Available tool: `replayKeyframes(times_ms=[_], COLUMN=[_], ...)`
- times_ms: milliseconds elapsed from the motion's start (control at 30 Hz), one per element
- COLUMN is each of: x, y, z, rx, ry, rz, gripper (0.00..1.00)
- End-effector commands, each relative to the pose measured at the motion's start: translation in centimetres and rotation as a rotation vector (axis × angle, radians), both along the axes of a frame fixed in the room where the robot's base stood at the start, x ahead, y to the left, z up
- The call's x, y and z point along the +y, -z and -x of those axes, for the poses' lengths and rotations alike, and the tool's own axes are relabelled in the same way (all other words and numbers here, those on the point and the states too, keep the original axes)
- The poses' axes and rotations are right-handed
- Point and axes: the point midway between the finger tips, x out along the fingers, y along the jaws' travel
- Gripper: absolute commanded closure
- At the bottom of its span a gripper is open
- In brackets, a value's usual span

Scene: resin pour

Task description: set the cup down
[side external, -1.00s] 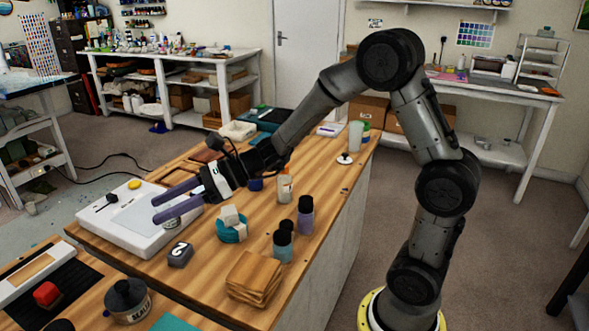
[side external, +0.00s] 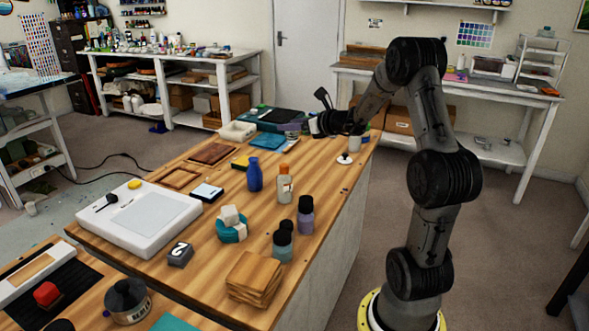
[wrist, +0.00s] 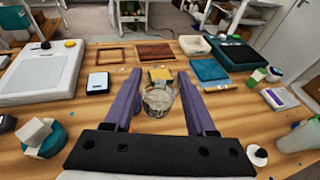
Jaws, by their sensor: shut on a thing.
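A clear cup (wrist: 158,100) with pale contents sits between the two purple fingers of my gripper (wrist: 158,91) in the wrist view. My gripper is shut on it. In the side view my gripper (side external: 291,128) is at the far end of the wooden table, left of my wrist. The cup cannot be made out clearly there. Whether the cup's base touches the table or hangs above it cannot be told.
Beyond the cup lie a yellow item (wrist: 160,74), a brown panel (wrist: 155,52) and a teal pad (wrist: 208,70). A blue bottle (side external: 255,176) and several other bottles stand nearer. A translucent container (wrist: 300,137) is at right.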

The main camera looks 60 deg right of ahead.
Motion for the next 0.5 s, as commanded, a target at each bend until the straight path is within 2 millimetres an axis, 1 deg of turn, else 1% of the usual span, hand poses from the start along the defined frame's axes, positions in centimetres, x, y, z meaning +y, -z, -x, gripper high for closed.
replayKeyframes(times_ms=[33,100,267,300,500], x=[-1.3,-2.6,-5.0,-4.8,-4.7], y=[0.0,0.1,0.0,1.2,4.1], z=[0.9,1.9,3.7,3.5,3.4], rx=[0.0,0.001,-0.002,0.003,0.001], ry=[0.035,0.071,0.138,0.131,0.129], rz=[-0.001,-0.004,-0.006,-0.012,-0.011], gripper=[1.0,1.0,1.0,1.0,1.0])
